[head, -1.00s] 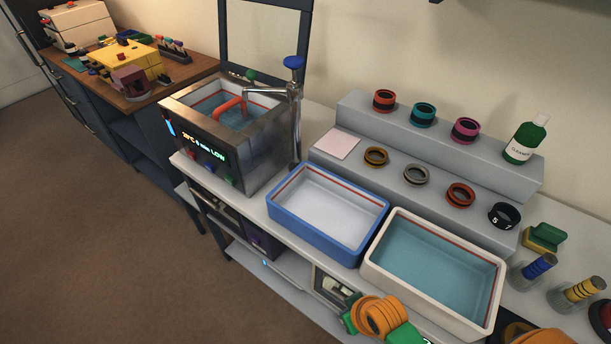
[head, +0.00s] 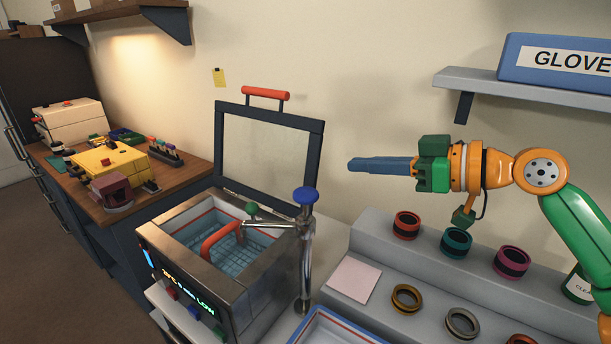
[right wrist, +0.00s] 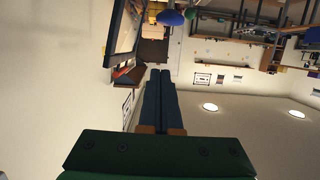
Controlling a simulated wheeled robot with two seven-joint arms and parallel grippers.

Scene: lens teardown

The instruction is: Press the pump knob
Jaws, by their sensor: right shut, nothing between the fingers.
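The blue round knob (head: 305,196) tops a chrome post (head: 306,260) beside the steel bath, in the middle of the head view. A chrome side arm from the post carries a small green knob (head: 252,209). The blue knob also shows at the top of the right wrist view (right wrist: 170,17). My right gripper (head: 352,164) is to the right of the blue knob and appears higher in the picture. Its blue fingers are together, empty and pointing left, apart from the knob. My left gripper is not in view.
The steel bath (head: 180,245) holds water and a basket with a red handle (head: 215,238); its dark-framed lid (head: 318,150) stands open behind. A grey stepped rack (head: 375,240) with several lens rings is below my right arm. A wall shelf (head: 470,84) is above it.

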